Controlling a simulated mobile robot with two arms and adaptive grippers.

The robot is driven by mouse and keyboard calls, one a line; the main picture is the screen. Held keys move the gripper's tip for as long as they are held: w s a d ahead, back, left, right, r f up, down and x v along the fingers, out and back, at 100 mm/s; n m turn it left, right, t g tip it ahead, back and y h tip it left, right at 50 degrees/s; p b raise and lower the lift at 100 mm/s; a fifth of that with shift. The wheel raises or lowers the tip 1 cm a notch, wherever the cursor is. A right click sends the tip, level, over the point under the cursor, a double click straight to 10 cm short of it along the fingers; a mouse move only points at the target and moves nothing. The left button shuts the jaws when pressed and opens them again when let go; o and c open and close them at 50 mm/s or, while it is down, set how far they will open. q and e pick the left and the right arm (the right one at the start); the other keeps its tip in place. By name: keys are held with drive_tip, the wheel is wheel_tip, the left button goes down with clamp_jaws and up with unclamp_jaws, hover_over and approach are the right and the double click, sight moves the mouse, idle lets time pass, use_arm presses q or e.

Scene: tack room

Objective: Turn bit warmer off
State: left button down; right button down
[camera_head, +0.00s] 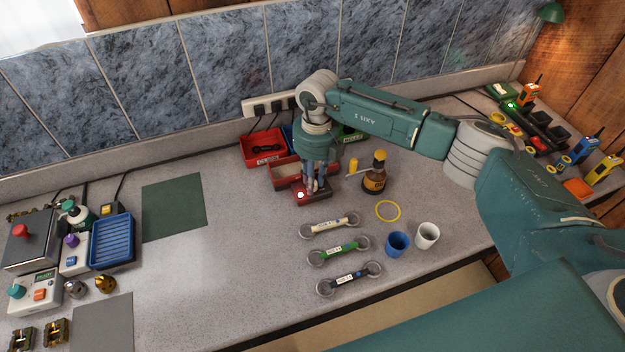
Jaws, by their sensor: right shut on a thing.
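My right gripper (318,188) points straight down over a low red unit (300,199) near the middle of the counter. Its fingers are shut on a small part at the unit's top. The fingers hide most of that part. A bright whitish light glows on the unit beside the fingers. The unit is probably the bit warmer, but I cannot read a label on it. Several bar-shaped bits with round end rings, one with a green bar (345,249), lie in front of it. My left gripper is not in view.
A brown bottle with a yellow top (375,176) stands close to the right of the gripper. A blue cup (397,244) and a white cup (427,236) stand nearer. A red tray (248,150) is behind. Switch boxes and a blue tray (112,243) fill the left.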

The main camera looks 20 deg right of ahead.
drive_tip(key=shift+f+n+b, duration=0.2)
drive_tip(key=shift+n+b, duration=0.1)
drive_tip(key=shift+b, duration=0.05)
drive_tip(key=n+b, duration=0.7)
drive_tip(key=b, duration=0.2)
drive_tip(key=shift+f+b, duration=0.1)
drive_tip(key=shift+b, duration=0.25)
drive_tip(key=shift+r+n+g+b, duration=0.2)
drive_tip(key=shift+n+g+b, duration=0.1)
drive_tip(key=shift+n+b, duration=1.45)
drive_tip(key=shift+n, duration=0.35)
drive_tip(key=c, duration=1.8)
unclamp_jaws()
drive_tip(key=shift+d+r, duration=0.1)
drive_tip(key=shift+r, duration=0.1)
